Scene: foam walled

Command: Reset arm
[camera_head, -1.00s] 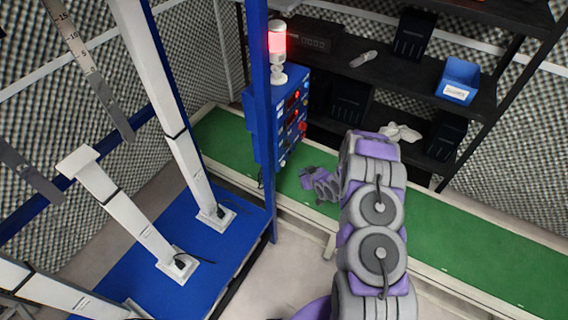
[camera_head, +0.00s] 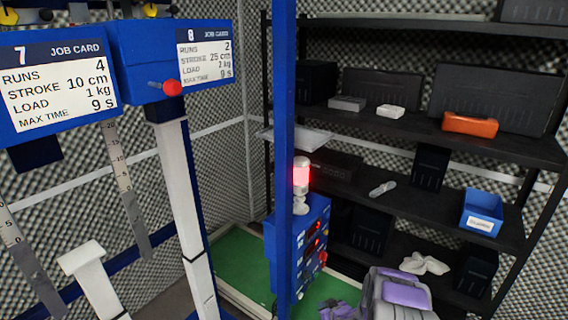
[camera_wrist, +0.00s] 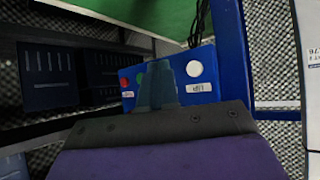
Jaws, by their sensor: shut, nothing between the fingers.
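My arm (camera_head: 400,295), grey and purple, enters the head view at the bottom right. My gripper (camera_head: 338,310) shows only in part at the bottom edge, beside the blue control box (camera_head: 300,245). In the wrist view my gripper (camera_wrist: 157,82) has its dark fingers together, with nothing between them. The control box (camera_wrist: 203,85) is behind the fingers there, with red, green and white buttons. I cannot tell the gap between fingertips and box.
A blue post (camera_head: 285,130) stands in front of the control box, with a lit red beacon (camera_head: 301,175) next to it. Black shelves (camera_head: 430,130) fill the right, holding a blue bin (camera_head: 481,212) and an orange tray (camera_head: 470,124). Job card stations (camera_head: 60,85) stand at left.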

